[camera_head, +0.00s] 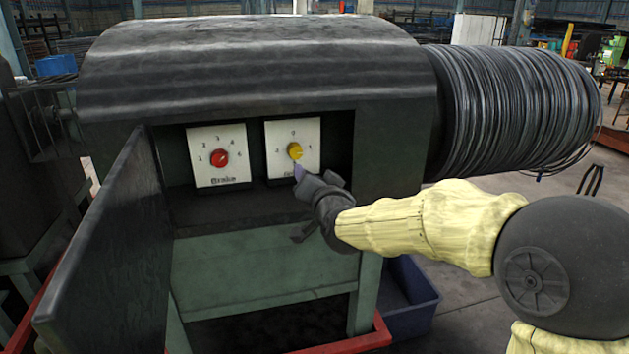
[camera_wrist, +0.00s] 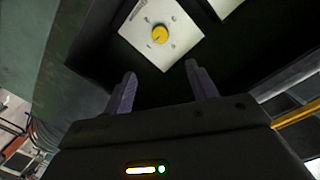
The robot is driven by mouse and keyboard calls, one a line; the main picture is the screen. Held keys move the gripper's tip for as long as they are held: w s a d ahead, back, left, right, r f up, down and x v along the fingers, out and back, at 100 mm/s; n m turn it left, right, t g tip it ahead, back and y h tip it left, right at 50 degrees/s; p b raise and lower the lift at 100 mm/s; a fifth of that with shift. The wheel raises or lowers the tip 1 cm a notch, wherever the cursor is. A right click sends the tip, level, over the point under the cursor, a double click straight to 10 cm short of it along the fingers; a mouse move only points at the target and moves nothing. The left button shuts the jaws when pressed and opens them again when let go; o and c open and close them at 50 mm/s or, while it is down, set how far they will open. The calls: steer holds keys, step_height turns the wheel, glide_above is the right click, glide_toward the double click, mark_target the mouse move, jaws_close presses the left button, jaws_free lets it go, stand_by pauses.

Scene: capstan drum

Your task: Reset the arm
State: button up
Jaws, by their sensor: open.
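My gripper (camera_head: 312,180) is in front of the open recess of the dark capstan housing (camera_head: 250,60), just below and in front of the yellow knob (camera_head: 294,151). In the wrist view, my gripper (camera_wrist: 160,88) has its two fingers spread with nothing between them. The yellow knob (camera_wrist: 159,34) on its white plate lies beyond the fingertips, apart from them. A red knob (camera_head: 219,158) on a white plate labelled Brake sits to the left in the same recess. The lower part of the yellow knob's plate is partly hidden by my gripper in the head view.
An open dark door panel (camera_head: 105,250) swings out at the left of the recess. A wire-wound drum (camera_head: 515,110) sticks out at the right. A blue bin (camera_head: 408,300) stands on the floor below my arm. A red base edge (camera_head: 350,343) runs along the bottom.

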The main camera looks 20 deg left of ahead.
steer(key=s+d+f+n+g+h, duration=0.1)
steer(key=s+d+f+g+h, duration=0.2)
steer(key=d+f, duration=0.55)
steer(key=s+d+f+g+h, duration=0.25)
steer(key=d+f, duration=0.35)
steer(key=d, duration=0.5)
steer(key=s+d+f+g+h, duration=0.2)
steer(key=s+d+f+g, duration=0.15)
steer(key=s+d, duration=0.5)
steer(key=s+d+f+g+h, duration=0.1)
steer(key=s+d+f+g, duration=0.2)
steer(key=s+d+f, duration=0.5)
steer(key=w+p+v, duration=0.3)
steer(key=p+v, duration=1.6)
steer(key=v, duration=0.2)
steer(key=shift+a+r+m, duration=0.3)
steer(key=shift+a+r, duration=0.3)
steer(key=shift+a, duration=0.05)
